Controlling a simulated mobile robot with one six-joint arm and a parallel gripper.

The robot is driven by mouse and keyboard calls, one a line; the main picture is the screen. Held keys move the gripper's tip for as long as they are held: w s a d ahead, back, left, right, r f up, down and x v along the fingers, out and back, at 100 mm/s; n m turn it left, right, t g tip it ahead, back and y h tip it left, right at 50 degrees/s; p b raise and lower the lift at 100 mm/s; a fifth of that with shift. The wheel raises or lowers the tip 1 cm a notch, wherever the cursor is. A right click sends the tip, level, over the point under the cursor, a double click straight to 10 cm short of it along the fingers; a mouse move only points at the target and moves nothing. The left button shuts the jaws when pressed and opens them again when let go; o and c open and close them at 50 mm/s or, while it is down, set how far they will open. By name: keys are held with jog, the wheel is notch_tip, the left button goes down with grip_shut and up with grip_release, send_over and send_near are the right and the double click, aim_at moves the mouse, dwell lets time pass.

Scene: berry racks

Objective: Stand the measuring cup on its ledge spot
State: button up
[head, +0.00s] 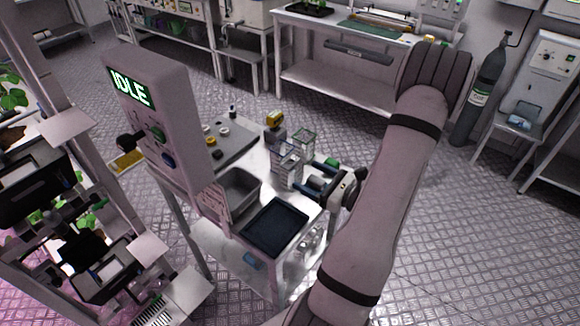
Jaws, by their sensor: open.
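My gripper (309,181) is open over the right side of the small white table, with its dark blue fingers pointing left. A clear, tall container (287,167) stands upright just left of the fingertips. It may be the measuring cup, but the view is too small to tell. I cannot tell whether the fingers touch it. A second clear container (304,139) stands behind it. I cannot make out a marked ledge spot.
A grey bin (238,190) and a dark tray (275,229) occupy the table's front. A grey panel (232,147) with small round items is at the back left. A console reading IDLE (150,120) rises at left. A gas cylinder (480,95) stands at right.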

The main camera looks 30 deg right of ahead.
aim_at(299, 170)
jog(key=shift+w+d+f, duration=0.1)
jog(key=shift+w+d, duration=0.1)
jog(key=shift+w, duration=0.05)
jog(key=shift+p+x, duration=0.3)
jog(key=shift+x, duration=0.5)
jog(key=p+x, duration=0.2)
jog(key=x, duration=0.3)
jog(key=shift+w+f, duration=0.15)
jog(key=shift+w, duration=0.2)
jog(key=shift+c, duration=0.6)
jog(key=c, duration=1)
